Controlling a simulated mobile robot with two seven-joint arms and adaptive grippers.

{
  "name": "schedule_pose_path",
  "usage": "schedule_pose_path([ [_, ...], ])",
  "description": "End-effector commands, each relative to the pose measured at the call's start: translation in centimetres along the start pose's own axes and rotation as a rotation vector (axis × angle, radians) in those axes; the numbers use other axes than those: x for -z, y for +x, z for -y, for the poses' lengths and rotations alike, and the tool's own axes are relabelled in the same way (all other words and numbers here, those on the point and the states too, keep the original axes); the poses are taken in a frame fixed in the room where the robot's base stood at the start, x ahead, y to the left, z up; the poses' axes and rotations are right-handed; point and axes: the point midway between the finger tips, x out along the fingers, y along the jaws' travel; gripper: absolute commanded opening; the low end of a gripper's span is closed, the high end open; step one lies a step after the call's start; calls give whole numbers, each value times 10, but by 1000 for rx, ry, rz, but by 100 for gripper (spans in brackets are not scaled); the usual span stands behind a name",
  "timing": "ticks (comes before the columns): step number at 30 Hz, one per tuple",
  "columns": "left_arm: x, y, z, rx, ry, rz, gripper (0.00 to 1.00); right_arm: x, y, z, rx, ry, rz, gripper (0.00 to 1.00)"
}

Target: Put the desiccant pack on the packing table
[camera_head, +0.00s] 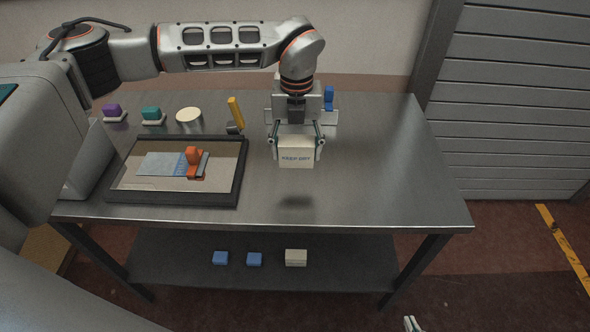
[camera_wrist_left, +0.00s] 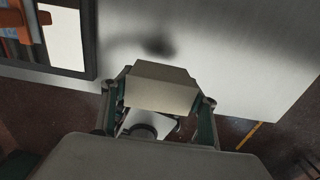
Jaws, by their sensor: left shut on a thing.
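The desiccant pack (camera_head: 296,158) is a small cream box with dark lettering on its front. My left gripper (camera_head: 297,143) is shut on it, with one finger on each side. The pack hangs above the steel packing table (camera_head: 385,180), and a dark shadow lies on the tabletop below and apart from it. In the left wrist view the pack (camera_wrist_left: 160,85) sits between the fingers, over the tabletop (camera_wrist_left: 245,60). Only a small tip of my right gripper (camera_head: 411,324) shows at the bottom edge of the head view; its opening is unclear.
A dark-framed tray (camera_head: 233,190) with an orange tool (camera_head: 194,160) lies left of the pack. Purple (camera_head: 112,110) and teal (camera_head: 151,113) blocks, a cream disc (camera_head: 188,115) and a blue item (camera_head: 329,96) stand behind. The table's right side is clear. Small boxes (camera_head: 295,257) sit on the lower shelf.

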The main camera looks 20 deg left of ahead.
Motion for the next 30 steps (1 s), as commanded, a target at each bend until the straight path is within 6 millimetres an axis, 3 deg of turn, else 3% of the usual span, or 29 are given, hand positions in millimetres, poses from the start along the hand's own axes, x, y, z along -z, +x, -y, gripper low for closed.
schedule_pose_path([
  [3,0,22,0,1,0,-2,32,0,0,0,0,0,1,0],
  [11,0,40,0,1,1,1,32,-1,0,0,0,0,1,0],
  [19,0,75,0,0,1,0,32,-1,0,0,0,0,1,0],
  [30,0,80,0,1,1,1,32,-2,1,0,0,0,1,0],
])
